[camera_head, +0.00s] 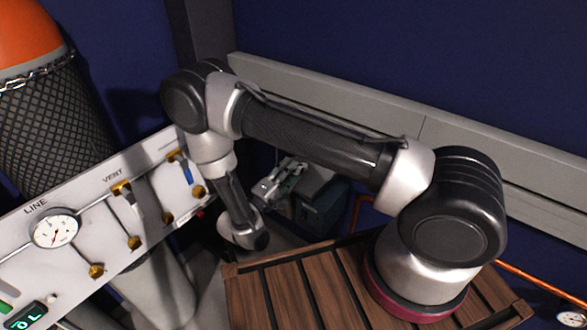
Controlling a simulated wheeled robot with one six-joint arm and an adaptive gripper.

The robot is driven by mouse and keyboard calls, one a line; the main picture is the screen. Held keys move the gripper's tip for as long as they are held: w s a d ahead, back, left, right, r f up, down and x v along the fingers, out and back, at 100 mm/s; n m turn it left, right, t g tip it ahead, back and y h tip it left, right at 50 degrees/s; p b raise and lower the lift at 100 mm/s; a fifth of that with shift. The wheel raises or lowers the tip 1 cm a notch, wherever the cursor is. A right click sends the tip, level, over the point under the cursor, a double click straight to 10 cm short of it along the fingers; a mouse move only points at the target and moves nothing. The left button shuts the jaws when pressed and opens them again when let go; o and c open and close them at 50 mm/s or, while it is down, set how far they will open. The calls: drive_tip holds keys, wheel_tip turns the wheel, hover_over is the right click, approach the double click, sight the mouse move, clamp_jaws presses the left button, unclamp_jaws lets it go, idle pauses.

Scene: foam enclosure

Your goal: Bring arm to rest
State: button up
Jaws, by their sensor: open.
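My arm rises from its base on the wooden slatted deck, bends at an elbow at the upper left, and hangs down toward the middle of the view. My gripper (268,189) is at the end of the arm, small and partly unclear against a dark box. It is open, and I see nothing held in it. It is to the right of the white valve panel (85,236), apart from it in the picture.
The panel carries a round gauge (56,230), brass valves (134,242) and a blue handle (187,174). An orange-topped cylinder in mesh (45,110) stands behind it. A dark box (318,205) is behind my gripper. A grey rail (400,125) runs along the blue wall.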

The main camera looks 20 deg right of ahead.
drive_tip(key=v, duration=0.9)
drive_tip(key=s+d+n+g+h, duration=0.1)
drive_tip(key=s+d+n+g, duration=0.3)
drive_tip(key=s+d+n, duration=0.1)
drive_tip(key=s+d+r+m+g+y, duration=0.1)
drive_tip(key=s+d+r+m+y, duration=0.3)
drive_tip(key=r, duration=0.8)
drive_tip(key=s+d+r+m+g+y, duration=0.1)
drive_tip(key=s+d+r+m+y, duration=0.3)
drive_tip(key=r, duration=0.9)
drive_tip(key=s+d+r+m+y, duration=0.4)
drive_tip(key=s+d+r+y, duration=0.2)
drive_tip(key=d+r, duration=0.5)
wheel_tip(320, 180, up, 2)
drive_tip(key=y, duration=0.2)
drive_tip(key=shift+s+d+r+g+y, duration=0.15)
drive_tip(key=shift+s+d+g+y, duration=0.15)
drive_tip(key=shift+d+g, duration=0.1)
